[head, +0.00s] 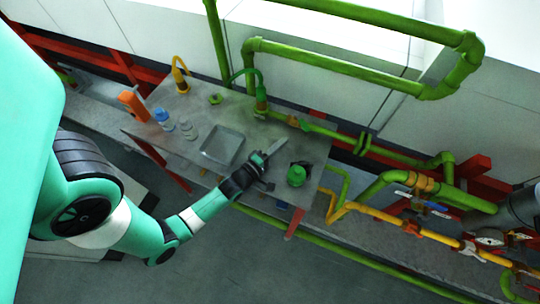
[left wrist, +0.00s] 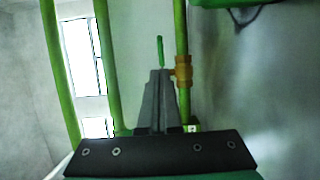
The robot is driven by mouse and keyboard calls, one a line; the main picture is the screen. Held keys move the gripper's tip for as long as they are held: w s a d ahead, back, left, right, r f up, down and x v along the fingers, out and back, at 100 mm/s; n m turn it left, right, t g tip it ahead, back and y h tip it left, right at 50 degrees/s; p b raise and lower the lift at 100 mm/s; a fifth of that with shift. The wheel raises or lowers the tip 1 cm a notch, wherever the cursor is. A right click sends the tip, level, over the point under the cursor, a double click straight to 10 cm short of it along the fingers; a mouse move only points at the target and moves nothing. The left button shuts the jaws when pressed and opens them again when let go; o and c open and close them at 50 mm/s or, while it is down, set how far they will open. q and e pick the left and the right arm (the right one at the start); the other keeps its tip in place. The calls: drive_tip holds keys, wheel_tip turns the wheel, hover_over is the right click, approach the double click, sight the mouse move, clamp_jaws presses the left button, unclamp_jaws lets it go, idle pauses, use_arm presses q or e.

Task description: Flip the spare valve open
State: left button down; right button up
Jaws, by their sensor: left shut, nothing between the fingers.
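In the left wrist view a brass valve (left wrist: 183,70) sits on an upright-looking green pipe (left wrist: 181,25). A thin green lever (left wrist: 160,50) stands beside it, just beyond my fingertips. My left gripper (left wrist: 160,73) is shut and empty, its tips left of the brass body. I cannot tell whether the tips touch the lever. In the head view my left gripper (head: 281,144) reaches over the grey bench toward a green wall pipe with a brass fitting (head: 293,121). It looks like the same valve, but its lever is too small to make out. My right gripper is not in view.
The grey bench (head: 195,105) carries a shallow metal tray (head: 222,146), a blue-topped bottle (head: 162,117), an orange item (head: 133,104) and a green rounded object (head: 297,175). A yellow tap (head: 180,74) stands behind. Green pipes (head: 340,70) and yellow pipes (head: 385,218) crowd the right.

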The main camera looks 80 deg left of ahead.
use_arm(q)
drive_tip(key=s+d, duration=0.1)
drive_tip(key=d, duration=0.1)
drive_tip(key=s+d+p, duration=0.2)
drive_tip(key=d, duration=0.1)
drive_tip(key=shift+d+r, duration=0.15)
drive_tip(key=shift+d, duration=0.2)
drive_tip(key=shift+s+d, duration=0.3)
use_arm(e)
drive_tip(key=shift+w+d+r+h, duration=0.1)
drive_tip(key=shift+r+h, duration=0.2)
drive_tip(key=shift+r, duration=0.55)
use_arm(q)
drive_tip(key=shift+w, duration=0.1)
